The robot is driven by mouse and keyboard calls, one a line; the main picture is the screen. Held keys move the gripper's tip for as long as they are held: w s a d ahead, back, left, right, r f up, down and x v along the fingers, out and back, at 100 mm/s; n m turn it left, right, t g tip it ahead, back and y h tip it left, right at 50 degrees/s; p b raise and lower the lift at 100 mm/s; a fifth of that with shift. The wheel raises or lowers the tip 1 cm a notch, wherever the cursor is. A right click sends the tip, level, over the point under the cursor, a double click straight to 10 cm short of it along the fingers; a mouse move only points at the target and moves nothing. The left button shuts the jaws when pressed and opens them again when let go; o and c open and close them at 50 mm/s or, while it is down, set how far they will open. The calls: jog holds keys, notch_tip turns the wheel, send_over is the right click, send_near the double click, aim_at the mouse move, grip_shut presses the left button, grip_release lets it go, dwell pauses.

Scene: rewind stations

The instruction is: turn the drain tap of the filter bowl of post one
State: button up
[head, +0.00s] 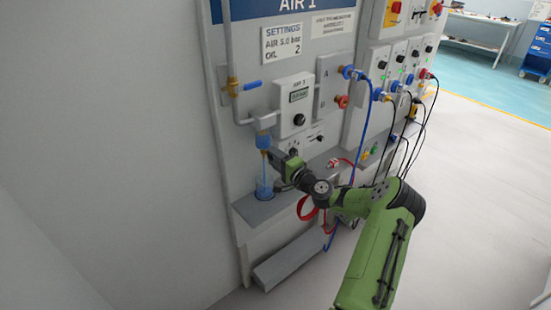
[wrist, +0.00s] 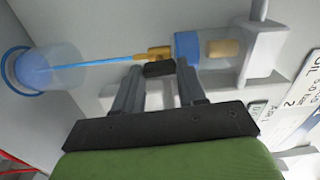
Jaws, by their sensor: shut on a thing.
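The filter bowl (head: 263,141) is a small clear blue cup under the pipe at the left of the AIR 1 panel. In the wrist view the bowl (wrist: 187,48) lies sideways, with the brass drain tap (wrist: 153,54) at its lower end. My gripper (wrist: 159,70) has its two fingers on either side of the tap's dark handle (wrist: 158,69) and is shut on it. A thin blue line, like a stream of liquid, runs from the tap to a clear beaker (wrist: 62,64) with blue at its bottom. In the head view my gripper (head: 277,160) partly hides the tap.
The beaker (head: 264,188) stands on a grey shelf (head: 258,211) below the bowl. A pipe valve with a blue lever (head: 251,85) is above. A grey regulator box (head: 294,103) is to the right. Red and blue hoses (head: 305,208) hang near my arm. The floor at left is clear.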

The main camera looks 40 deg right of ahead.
jog(key=o, duration=1.1)
jog(key=shift+c, duration=0.2)
jog(key=s+p, duration=0.1)
jog(key=s, duration=1.4)
jog(key=shift+s+d, duration=0.25)
jog(key=shift+s, duration=0.15)
